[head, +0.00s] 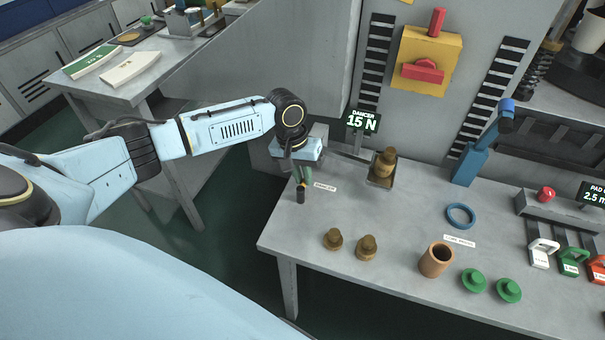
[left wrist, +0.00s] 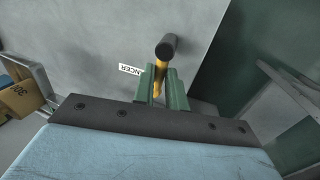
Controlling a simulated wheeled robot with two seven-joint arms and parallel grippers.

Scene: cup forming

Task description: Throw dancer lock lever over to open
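The dancer lock lever (left wrist: 160,72) is a yellow bar with a black round knob. In the left wrist view it stands between the green fingers of my left gripper (left wrist: 161,88), which are close in on both sides of it. In the head view the left gripper (head: 302,175) points down at the left end of the bench, with the lever's black knob (head: 300,196) just below its fingertips. The lever's base is largely hidden by the gripper. A dancer label (head: 325,187) lies beside it. My right gripper is not in view.
A dancer display (head: 362,121) reading 15 N stands behind. Brown pieces (head: 334,239), a copper-coloured cup (head: 436,260) and green pieces (head: 474,280) stand along the front of the bench (head: 300,235). A blue ring (head: 461,215) lies farther right.

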